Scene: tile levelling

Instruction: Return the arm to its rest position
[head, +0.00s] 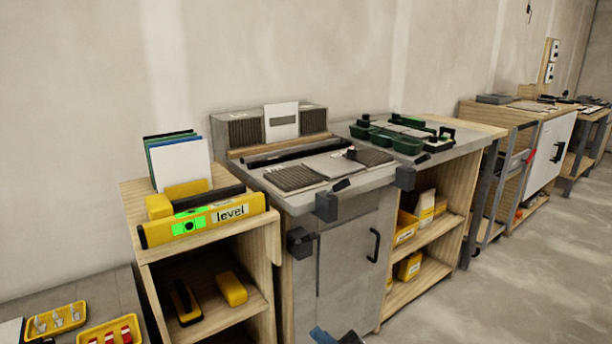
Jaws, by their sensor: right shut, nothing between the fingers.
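My right gripper (337,335) shows only as a blue and dark tip at the bottom edge, in front of the grey cabinet. It is shut with nothing in it, and the rest of the arm is out of the picture. It is apart from the worktop. My left gripper is not in view. On the grey worktop (376,183) lie a pale tile (333,165) and ribbed dark grey patches (293,178). A yellow level (205,219) with a green window rests on the wooden shelf unit at left.
Upright boards (180,160) stand above the level. Green trays (405,140) sit at the worktop's right. Dark blocks (327,206) and a door handle (374,245) jut out in front. Yellow trays (57,320) lie lower left. The floor (520,280) at right is clear.

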